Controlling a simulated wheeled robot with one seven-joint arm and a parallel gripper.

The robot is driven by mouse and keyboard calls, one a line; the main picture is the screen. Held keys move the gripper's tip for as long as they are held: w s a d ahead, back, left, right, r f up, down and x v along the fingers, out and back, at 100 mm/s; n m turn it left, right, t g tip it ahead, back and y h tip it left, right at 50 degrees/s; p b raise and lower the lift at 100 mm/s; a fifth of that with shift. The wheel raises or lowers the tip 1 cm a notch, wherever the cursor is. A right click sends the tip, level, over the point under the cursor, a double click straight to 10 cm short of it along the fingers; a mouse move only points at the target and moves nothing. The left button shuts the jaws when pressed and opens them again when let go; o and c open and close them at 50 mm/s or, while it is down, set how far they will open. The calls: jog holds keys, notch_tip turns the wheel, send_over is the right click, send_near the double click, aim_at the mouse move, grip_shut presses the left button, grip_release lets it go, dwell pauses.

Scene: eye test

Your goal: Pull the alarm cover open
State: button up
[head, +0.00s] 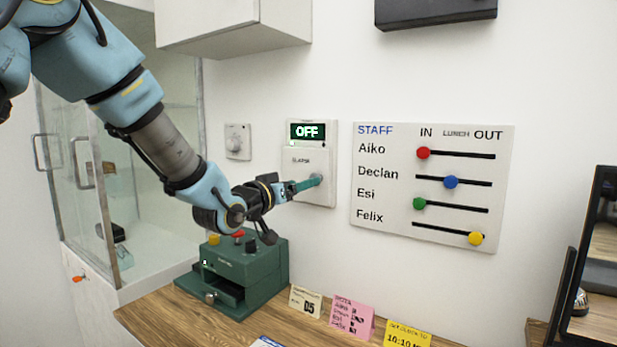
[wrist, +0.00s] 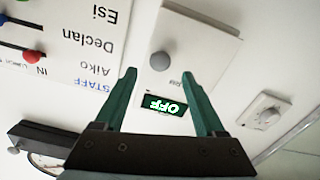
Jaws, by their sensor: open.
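The white alarm cover (head: 313,160) is on the wall below a lit green "OFF" display (head: 307,131). It looks closed, flat against its panel. Its round grey knob shows in the wrist view (wrist: 160,61); in the head view my gripper partly covers it. My gripper (head: 312,183) is at the cover's lower part, reaching in from the left. In the wrist view my gripper (wrist: 159,82) has its two green fingers apart with nothing between the tips. The knob lies in line with the gap, slightly beyond the tips; I cannot tell whether they touch the cover.
A staff board (head: 432,235) with coloured sliders hangs to the right. A small dial plate (head: 238,142) is left of the alarm. Below, a green box (head: 262,268) and several cards stand on the wooden counter (head: 160,318). A glass-fronted cabinet (head: 85,200) is at left.

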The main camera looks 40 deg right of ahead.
aim_at(302, 176)
jog(key=shift+p+x, duration=0.55)
jog(key=shift+x, duration=1.7)
grip_shut()
